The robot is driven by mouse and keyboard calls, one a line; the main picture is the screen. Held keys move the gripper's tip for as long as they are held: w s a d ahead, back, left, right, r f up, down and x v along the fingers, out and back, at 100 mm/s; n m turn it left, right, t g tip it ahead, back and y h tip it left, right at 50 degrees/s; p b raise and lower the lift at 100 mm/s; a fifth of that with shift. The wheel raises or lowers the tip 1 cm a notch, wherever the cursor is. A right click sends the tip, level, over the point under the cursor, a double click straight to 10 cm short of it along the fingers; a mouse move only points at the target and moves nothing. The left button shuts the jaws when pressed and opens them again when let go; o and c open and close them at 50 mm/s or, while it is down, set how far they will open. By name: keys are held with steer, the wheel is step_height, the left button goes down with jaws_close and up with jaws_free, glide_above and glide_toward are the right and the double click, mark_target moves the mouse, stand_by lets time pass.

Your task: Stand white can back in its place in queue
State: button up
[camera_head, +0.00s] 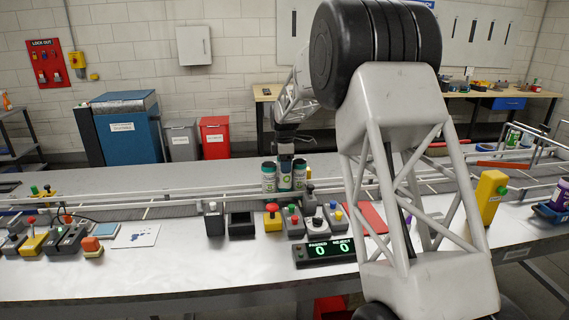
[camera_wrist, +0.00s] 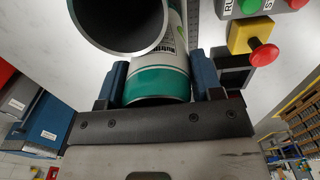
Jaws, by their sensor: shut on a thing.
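My gripper's blue fingers (camera_wrist: 161,82) are shut around a white can with a teal band (camera_wrist: 158,85), one finger on each side. Lettering shows on the can's white side, and its far part is hidden behind a large round grey rim. In the head view my gripper (camera_head: 285,157) points down among a small group of cans at the conveyor's near side. A can (camera_head: 268,178) stands at its left and another can (camera_head: 299,174) at its right. I cannot tell the held can's exact tilt or whether it touches the surface below.
A grey round thing with a dark inside (camera_wrist: 158,40) is close to the held can in the wrist view. Rails run along the conveyor (camera_head: 150,211). Button boxes, including a yellow one with a red button (camera_head: 272,218), and a counter display (camera_head: 325,250) stand in front.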

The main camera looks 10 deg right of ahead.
steer(key=shift+f, duration=1.85)
steer(key=o, duration=1)
steer(key=shift+o, duration=0.2)
steer(key=shift+r, duration=0.1)
step_height(320, 180, up, 7)
steer(key=shift+r, duration=0.35)
